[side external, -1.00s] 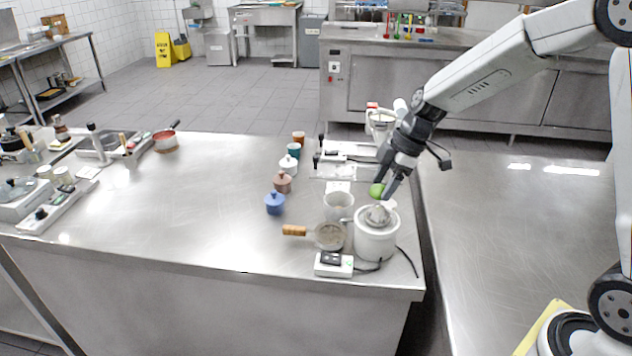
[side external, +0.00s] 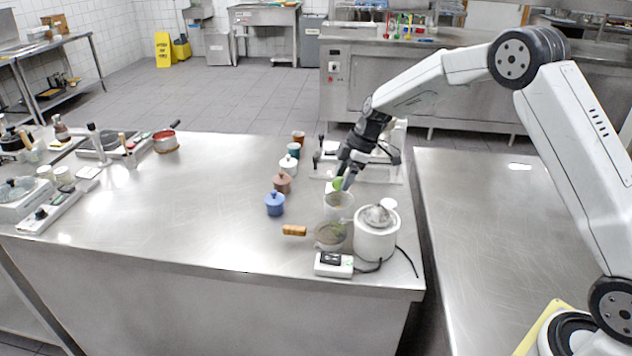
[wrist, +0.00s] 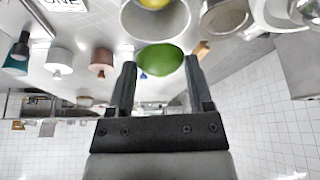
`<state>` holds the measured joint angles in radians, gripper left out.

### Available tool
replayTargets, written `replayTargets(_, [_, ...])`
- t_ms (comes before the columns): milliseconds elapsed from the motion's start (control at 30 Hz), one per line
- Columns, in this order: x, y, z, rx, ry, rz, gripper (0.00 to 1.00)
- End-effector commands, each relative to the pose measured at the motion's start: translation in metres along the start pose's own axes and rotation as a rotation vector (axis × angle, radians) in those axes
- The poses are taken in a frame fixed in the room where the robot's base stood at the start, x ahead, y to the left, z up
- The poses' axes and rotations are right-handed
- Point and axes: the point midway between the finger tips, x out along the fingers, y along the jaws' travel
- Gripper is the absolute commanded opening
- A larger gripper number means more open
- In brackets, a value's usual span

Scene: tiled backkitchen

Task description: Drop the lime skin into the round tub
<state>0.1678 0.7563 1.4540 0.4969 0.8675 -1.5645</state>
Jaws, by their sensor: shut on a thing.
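My gripper (side external: 346,176) is shut on the green lime skin (side external: 338,184). In the wrist view the lime skin (wrist: 160,60) sits between the two fingertips (wrist: 160,72), its rounded green side showing. The round tub (side external: 341,212) is pale grey and stands on the steel counter behind the pan. The lime skin is held above the tub's back rim in the side view, apart from the counter. In the wrist view the tub (wrist: 178,28) shows just beyond the lime skin, with something yellow inside it.
A white citrus juicer (side external: 375,240) stands right of the tub. A blue lidded pot (side external: 274,204), a brown pot (side external: 283,183) and a white pot (side external: 288,165) stand left. The counter's left-middle is clear.

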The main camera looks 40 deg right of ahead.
Motion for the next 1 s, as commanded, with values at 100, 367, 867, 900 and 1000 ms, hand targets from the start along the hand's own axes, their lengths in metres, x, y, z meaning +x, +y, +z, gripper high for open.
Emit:
replayTargets(100, [0.002,0.003,-0.001,-0.001,0.0,0.001,0.24])
replayTargets(367, [0.004,0.003,0.0,-0.001,0.0,0.0,0.24])
replayTargets(867, [0.02,0.003,0.006,-0.001,0.001,0.001,0.24])
replayTargets(900, [0.02,0.003,0.007,0.0,0.001,0.001,0.24])
replayTargets(1000, [0.021,0.003,0.007,0.0,0.001,0.001,0.24])
